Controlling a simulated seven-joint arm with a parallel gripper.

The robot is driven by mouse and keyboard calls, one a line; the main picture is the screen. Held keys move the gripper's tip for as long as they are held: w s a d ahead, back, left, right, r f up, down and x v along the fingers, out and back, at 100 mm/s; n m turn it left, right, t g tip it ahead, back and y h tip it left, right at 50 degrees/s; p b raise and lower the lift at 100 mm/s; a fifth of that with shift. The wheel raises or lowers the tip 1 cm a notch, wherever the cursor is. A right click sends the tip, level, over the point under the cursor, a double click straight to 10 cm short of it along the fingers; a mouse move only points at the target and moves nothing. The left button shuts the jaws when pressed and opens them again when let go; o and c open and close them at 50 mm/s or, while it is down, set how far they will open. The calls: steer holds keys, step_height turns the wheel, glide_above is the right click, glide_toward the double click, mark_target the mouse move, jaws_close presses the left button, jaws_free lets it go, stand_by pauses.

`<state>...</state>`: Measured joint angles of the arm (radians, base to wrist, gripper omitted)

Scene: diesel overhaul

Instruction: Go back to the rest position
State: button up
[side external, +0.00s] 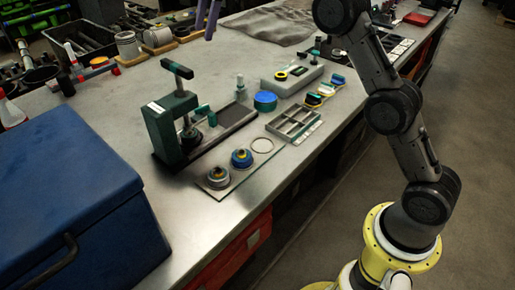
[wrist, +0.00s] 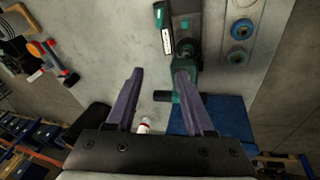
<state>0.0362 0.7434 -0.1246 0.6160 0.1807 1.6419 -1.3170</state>
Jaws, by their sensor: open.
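My gripper (wrist: 160,85) shows in the wrist view with its two purple fingers apart and nothing between them. In the side view only the purple fingertips (side external: 207,20) show, at the top edge, high over the far part of the bench; the rest of the hand is out of frame. The green press (side external: 172,120) stands on the bench and also shows in the wrist view (wrist: 166,40), partly hidden by the right finger. Two round parts with blue rings (side external: 241,158) sit on a flat plate in front of the press, beside an empty ring (side external: 262,145).
A large blue box (side external: 75,190) fills the bench's near left. A grey compartment tray (side external: 293,124), a blue round lid (side external: 265,101) and a grey block (side external: 292,78) stand right of the press. Tools and cylinders (side external: 127,46) line the far left. Bare bench lies behind the press.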

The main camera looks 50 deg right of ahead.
steer(key=s+r+m+t, duration=0.1)
steer(key=s+r+m, duration=0.1)
steer(key=s+r, duration=0.85)
steer(key=s+f+m+t, duration=0.1)
steer(key=s+f+m, duration=0.15)
steer(key=s, duration=1.15)
steer(key=s+d+f+m+h, duration=0.2)
steer(key=s+f+m, duration=0.8)
steer(key=s+f, duration=0.7)
step_height(320, 180, down, 2)
steer(key=shift+f+m+t, duration=0.1)
steer(key=shift+m+t, duration=0.2)
steer(key=shift+m, duration=0.05)
